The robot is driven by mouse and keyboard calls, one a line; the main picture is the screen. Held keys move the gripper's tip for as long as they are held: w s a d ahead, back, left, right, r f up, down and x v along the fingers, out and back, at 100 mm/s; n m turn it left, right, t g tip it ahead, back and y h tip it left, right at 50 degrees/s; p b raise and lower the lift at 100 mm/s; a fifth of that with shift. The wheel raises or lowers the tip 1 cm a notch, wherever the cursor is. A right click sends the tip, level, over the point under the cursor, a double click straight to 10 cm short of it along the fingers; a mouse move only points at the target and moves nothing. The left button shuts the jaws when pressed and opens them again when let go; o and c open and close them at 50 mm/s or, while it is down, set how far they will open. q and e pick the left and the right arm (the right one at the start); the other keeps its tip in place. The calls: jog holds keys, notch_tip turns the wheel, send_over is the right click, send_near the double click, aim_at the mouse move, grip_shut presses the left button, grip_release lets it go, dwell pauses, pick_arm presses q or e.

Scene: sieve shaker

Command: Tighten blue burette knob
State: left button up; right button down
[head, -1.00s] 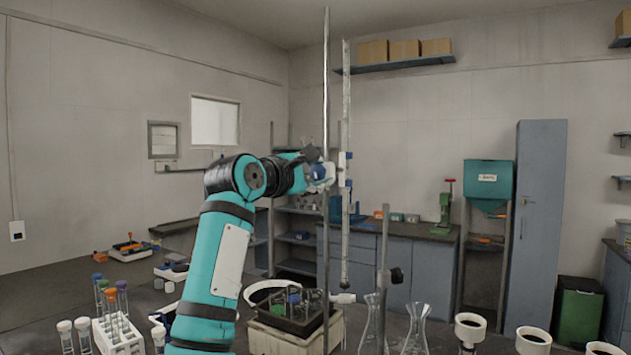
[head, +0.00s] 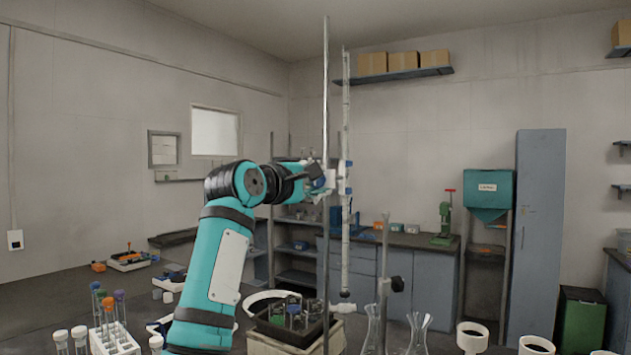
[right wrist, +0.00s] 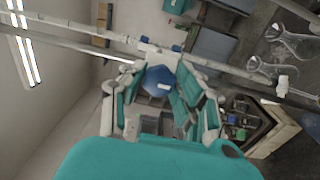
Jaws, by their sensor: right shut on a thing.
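The blue burette knob (right wrist: 160,79) shows in the right wrist view between the fingers of my right gripper (right wrist: 158,90). The gripper is shut on it. In the head view my right gripper (head: 318,180) is at the clamp, beside the upright metal stand rod (head: 326,95), and largely covers the knob. The burette (head: 346,235) is a long upright tube just right of the rod. A white clamp with blue parts (head: 345,170) meets it at gripper height. My left gripper is not in view.
Below stand glass flasks (head: 372,332), a black tray with small coloured items (head: 285,338) and a white tube rack (head: 115,340). A second, shorter rod (head: 384,260) stands right of the burette. Free air lies to the right at gripper height.

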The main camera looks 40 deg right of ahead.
jog(key=c, duration=0.9)
grip_release()
jog(key=shift+c, duration=0.2)
jog(key=v, duration=0.7)
jog(key=shift+a, duration=0.2)
